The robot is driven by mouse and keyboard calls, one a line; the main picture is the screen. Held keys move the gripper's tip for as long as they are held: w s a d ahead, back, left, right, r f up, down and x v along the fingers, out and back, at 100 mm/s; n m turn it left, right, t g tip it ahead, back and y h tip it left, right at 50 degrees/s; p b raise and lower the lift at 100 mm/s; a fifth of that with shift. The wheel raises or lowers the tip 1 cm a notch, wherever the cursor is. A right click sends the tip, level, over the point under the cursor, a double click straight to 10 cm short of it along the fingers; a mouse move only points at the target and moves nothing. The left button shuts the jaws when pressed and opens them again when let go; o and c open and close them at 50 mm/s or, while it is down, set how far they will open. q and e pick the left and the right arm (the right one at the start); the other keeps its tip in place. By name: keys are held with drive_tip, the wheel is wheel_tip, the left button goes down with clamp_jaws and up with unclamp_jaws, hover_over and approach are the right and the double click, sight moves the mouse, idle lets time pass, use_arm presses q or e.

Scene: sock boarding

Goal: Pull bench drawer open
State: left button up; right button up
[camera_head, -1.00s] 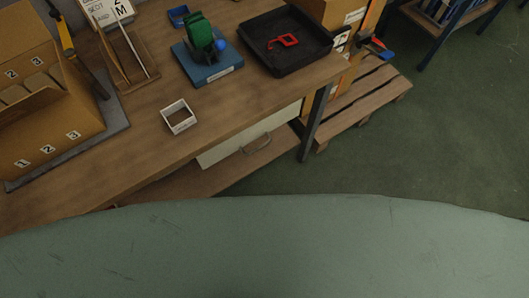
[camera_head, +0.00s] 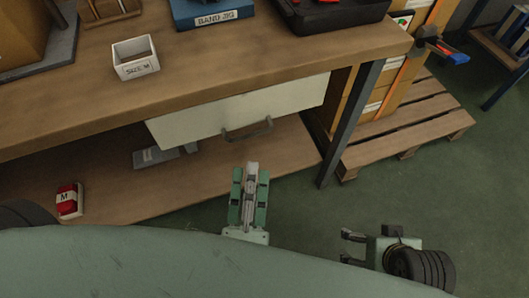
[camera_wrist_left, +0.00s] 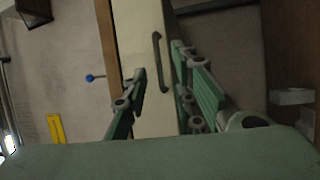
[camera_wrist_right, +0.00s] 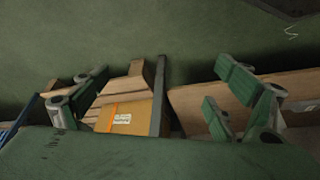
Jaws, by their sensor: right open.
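The bench drawer has a pale front (camera_head: 285,102) under the worktop and looks shut. It carries a grey bar handle (camera_head: 248,132). My left gripper (camera_head: 250,172) points up at the handle from just below it in the head view. In the left wrist view its fingers (camera_wrist_left: 158,62) are apart, with the drawer front (camera_wrist_left: 150,108) and handle (camera_wrist_left: 161,62) seen between them. The handle is not gripped; the exact gap to it is unclear. My right gripper (camera_head: 347,247) is open and empty over the floor, right of the left one; its spread fingers (camera_wrist_right: 160,80) show in its wrist view.
The bench top (camera_head: 200,75) overhangs the drawer. A dark bench leg (camera_head: 350,125) stands right of it, beside a pallet (camera_head: 410,135) with cartons. A lower shelf (camera_head: 215,185) holds a red-and-white pack (camera_head: 69,200). Green floor is free at right.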

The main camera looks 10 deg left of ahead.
use_arm(q)
drive_tip(key=a+x, duration=0.1)
drive_tip(key=x, duration=0.7)
drive_tip(key=shift+s+r+n+y, duration=0.15)
drive_tip(key=shift+r+n+y, duration=0.1)
drive_tip(key=shift+n+y, duration=0.15)
clamp_jaws()
